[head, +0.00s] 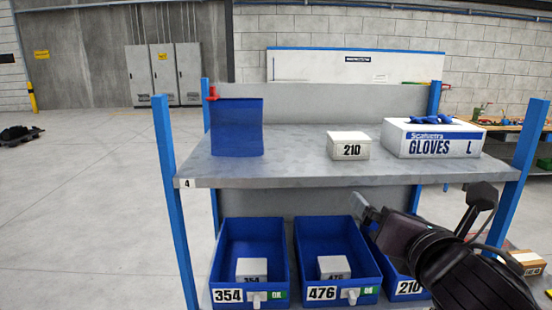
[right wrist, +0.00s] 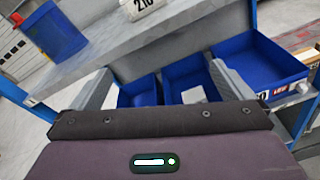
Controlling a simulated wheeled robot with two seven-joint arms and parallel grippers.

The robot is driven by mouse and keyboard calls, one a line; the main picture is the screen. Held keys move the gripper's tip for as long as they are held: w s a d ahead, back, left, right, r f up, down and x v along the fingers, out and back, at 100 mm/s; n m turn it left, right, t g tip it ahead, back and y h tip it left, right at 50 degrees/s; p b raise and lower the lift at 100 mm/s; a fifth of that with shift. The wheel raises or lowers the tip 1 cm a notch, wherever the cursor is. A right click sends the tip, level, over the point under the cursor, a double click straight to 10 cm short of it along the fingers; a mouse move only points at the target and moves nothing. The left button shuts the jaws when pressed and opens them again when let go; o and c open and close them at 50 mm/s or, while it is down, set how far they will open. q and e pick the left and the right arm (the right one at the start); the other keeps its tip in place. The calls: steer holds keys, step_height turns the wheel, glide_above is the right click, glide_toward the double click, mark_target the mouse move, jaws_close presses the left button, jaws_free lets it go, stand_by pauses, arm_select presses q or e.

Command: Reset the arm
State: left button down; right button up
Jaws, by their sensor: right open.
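My right arm comes in from the lower right of the head view, and its gripper (head: 364,207) is in front of the shelf unit, just below the upper shelf edge. In the right wrist view the two fingers of this gripper (right wrist: 160,70) stand wide apart. Nothing is held between them. Part of the gripper in the head view is hidden by its own wrist. My left arm and gripper do not show. No copper tube can be made out.
The upper shelf (head: 285,172) bears a blue bin (head: 237,128), a white box marked 210 (head: 348,146) and a glove box (head: 432,140). Below stand blue bins marked 354 (head: 222,255), 476 (head: 312,245) and 210 (head: 398,275), partly behind my arm.

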steer(key=s+f+m+g, duration=0.2)
steer(key=f+m+g, duration=0.1)
steer(key=f+m, duration=0.6)
steer(key=s+f+m+g, duration=0.2)
steer(key=f+m+g, duration=0.3)
steer(key=f, duration=0.7)
steer(key=s+d+f+m+g, duration=0.1)
steer(key=s+f+m+g, duration=0.4)
steer(key=s+f+m, duration=1.05)
step_height(320, 180, down, 38)
steer(key=s+g+b, duration=0.1)
steer(key=b, duration=0.5)
steer(key=s+d+f+g+b, duration=0.1)
steer(key=s+d+f+b, duration=0.2)
steer(key=s+f, duration=1.5)
steer(key=shift+s+d+f, duration=0.15)
steer(key=shift+d+f, duration=0.25)
steer(key=shift+f, duration=0.55)
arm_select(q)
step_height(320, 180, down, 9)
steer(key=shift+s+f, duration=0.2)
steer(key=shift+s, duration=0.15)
arm_select(e)
steer(key=shift+s, duration=0.2)
